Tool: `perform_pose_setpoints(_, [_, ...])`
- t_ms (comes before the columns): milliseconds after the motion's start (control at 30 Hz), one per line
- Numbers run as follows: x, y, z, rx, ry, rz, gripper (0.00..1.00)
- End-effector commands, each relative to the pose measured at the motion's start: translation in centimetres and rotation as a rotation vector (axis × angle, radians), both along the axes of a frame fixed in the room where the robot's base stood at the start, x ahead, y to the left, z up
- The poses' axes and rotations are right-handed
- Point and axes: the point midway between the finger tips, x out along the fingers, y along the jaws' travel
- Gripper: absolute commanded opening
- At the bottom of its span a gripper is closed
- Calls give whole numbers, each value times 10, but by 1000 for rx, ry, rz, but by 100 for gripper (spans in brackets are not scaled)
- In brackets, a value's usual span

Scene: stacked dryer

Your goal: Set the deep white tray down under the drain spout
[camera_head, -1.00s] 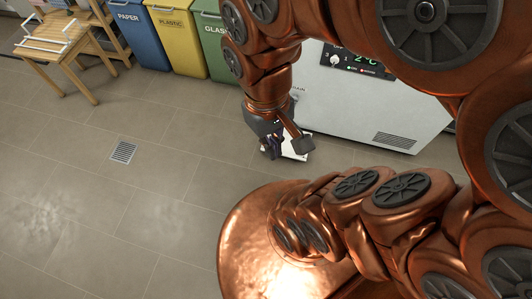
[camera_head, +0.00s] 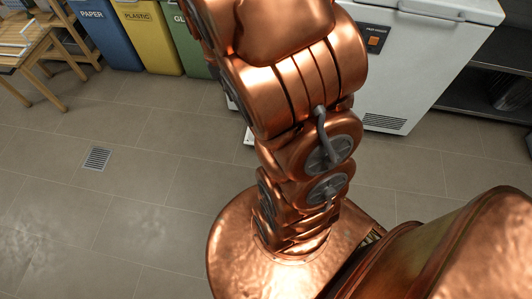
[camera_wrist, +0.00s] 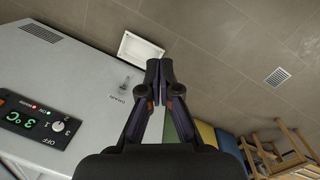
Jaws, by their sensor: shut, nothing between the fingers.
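The deep white tray (camera_wrist: 141,49) lies on the floor close against the foot of the white freezer in the wrist view. Its inside looks empty. The drain spout (camera_wrist: 125,83) juts from the freezer front beside the tray in that view, above a DRAIN label. How exactly the tray lines up below the spout is hard to tell. My gripper (camera_wrist: 160,70) is shut and empty, its tips appearing just beside the tray and apart from it. In the head view my arm hides the gripper, the spout and nearly all of the tray; only a small white edge shows.
The white freezer (camera_head: 425,60) stands at the back right, with a control panel (camera_wrist: 35,120) on its front. Blue, yellow and green bins (camera_head: 152,38) and a wooden table (camera_head: 25,50) stand at the back left. The floor around the drain grate (camera_head: 97,158) is clear.

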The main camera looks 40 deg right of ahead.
Motion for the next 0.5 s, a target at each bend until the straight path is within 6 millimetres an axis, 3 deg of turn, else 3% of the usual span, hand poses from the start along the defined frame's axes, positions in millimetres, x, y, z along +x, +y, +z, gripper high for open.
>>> perform_pose_setpoints(33, [8,-12,-28,-5,5,-24,0])
perform_pose_setpoints(267, [41,-59,-108,-35,-4,-113,0])
perform_pose_setpoints(500, [65,-107,-201,-55,-15,-191,0])
